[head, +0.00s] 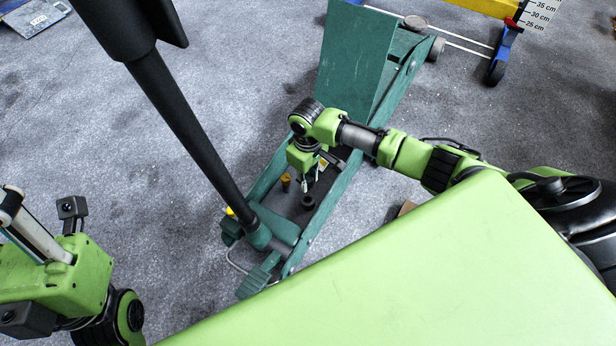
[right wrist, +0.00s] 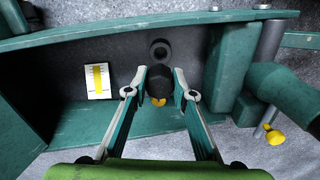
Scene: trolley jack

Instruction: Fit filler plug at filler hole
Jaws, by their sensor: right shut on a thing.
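The black filler plug (right wrist: 157,80) is between the fingertips of my right gripper (right wrist: 160,84), shut on it. A yellow patch shows just below the plug in the right wrist view; I cannot tell if it belongs to the plug. The filler hole, a dark round collar (right wrist: 160,50), lies just beyond the plug and apart from it in that view. In the head view the collar (head: 308,202) is below my right gripper (head: 309,184), inside the green jack (head: 342,175); the plug is hard to make out there. Part of my left gripper (head: 35,232) shows at the left edge, its fingertips unclear.
A small orange cylinder (head: 286,182) stands beside the right gripper. The tall black jack handle (head: 190,130) rises to the left. The jack's side plates flank the work area. A yellow-marked label (right wrist: 97,81) and a yellow knob (right wrist: 275,137) are nearby.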

